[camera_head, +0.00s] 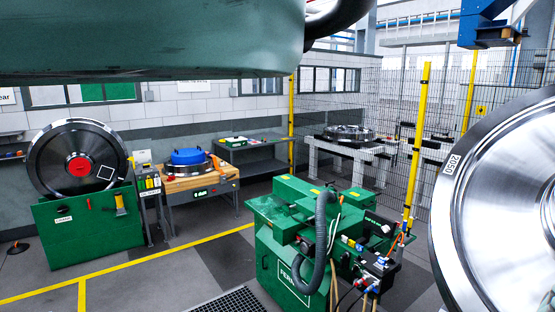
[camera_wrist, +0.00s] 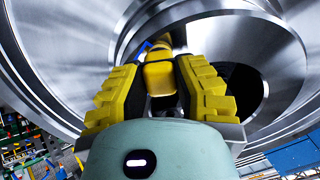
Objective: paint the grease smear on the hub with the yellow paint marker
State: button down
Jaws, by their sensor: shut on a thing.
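My gripper (camera_wrist: 157,70) has yellow ribbed fingers and is shut on the yellow paint marker (camera_wrist: 159,78). The marker points away from me, toward the machined metal of a large steel wheel (camera_wrist: 270,35). The hub (camera_wrist: 200,32) rises around a dark bore (camera_wrist: 240,92), just beyond the fingers. I cannot tell whether the marker tip touches the metal. A small blue patch shows beside the marker's far end. I cannot make out the grease smear. In the head view, a big wheel marked 2050 (camera_head: 468,195) fills the right edge; my gripper is not visible there.
A green machine (camera_head: 290,255) with a grey hose stands at front centre. Another wheel (camera_head: 50,160) with a red centre stands on a green stand at left. A wooden-topped bench (camera_head: 182,184) carries a blue-topped ring. Mesh fencing (camera_head: 395,95) runs behind. Floor is clear at lower left.

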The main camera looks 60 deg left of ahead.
jog(key=shift+d+f+b, duration=0.15)
jog(key=shift+d+b, duration=0.65)
jog(key=shift+b, duration=0.15)
jog(key=d+b, duration=0.5)
jog(key=d, duration=0.1)
jog(key=shift+d, duration=0.35)
jog(key=shift+b, duration=0.55)
jog(key=shift+a, duration=0.15)
jog(key=shift+a+b, duration=1.25)
jog(key=shift+a, duration=1)
